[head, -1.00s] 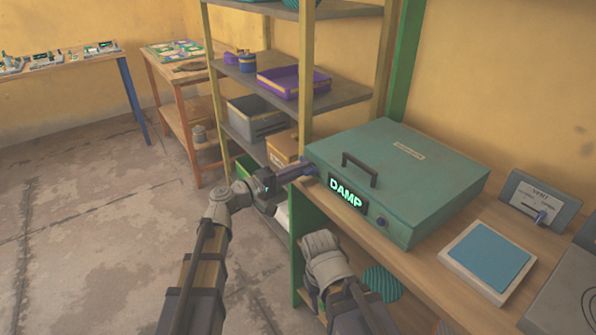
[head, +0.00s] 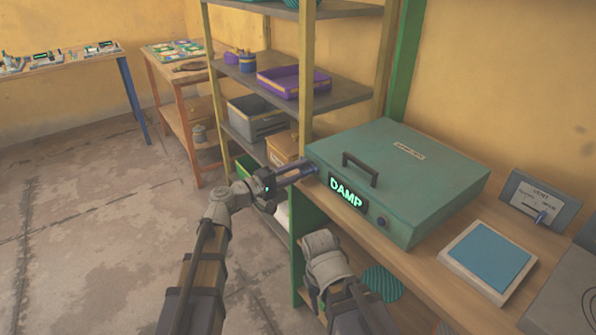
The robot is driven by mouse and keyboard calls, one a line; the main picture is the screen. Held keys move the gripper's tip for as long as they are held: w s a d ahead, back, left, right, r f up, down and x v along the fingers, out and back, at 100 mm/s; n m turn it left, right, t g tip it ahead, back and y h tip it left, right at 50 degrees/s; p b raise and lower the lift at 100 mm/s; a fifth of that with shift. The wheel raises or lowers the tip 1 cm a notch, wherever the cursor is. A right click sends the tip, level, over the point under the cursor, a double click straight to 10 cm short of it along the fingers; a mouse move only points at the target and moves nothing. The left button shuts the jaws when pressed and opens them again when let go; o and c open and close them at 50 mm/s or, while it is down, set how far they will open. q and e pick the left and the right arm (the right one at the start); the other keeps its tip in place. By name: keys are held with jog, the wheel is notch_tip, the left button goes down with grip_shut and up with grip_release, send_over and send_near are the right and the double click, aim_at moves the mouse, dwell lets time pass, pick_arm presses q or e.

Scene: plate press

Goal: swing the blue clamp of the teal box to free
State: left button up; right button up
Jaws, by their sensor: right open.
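The teal box (head: 420,175) stands shut on the wooden bench, with a dark handle on its lid and a lit sign reading DAMP (head: 346,193) on its front. A small blue part (head: 311,169), which looks like the clamp, shows at the box's left front corner. My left gripper (head: 300,171) reaches it from the left, its fingers at that corner. I cannot tell whether they close on the part. A round blue knob (head: 382,222) sits right of the sign. My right gripper (head: 320,243) is open, low in front of the bench; its fingertips are mostly hidden.
A blue-topped pad (head: 487,257) and a grey switch panel (head: 540,200) stand right of the box. A shelf rack (head: 305,60) with trays and bins rises behind my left gripper. The floor (head: 90,230) at left is clear.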

pick_arm(q)
jog(key=shift+o, duration=0.6)
jog(key=v, duration=0.7)
jog(key=shift+s+a, duration=0.25)
jog(key=shift+a, duration=0.05)
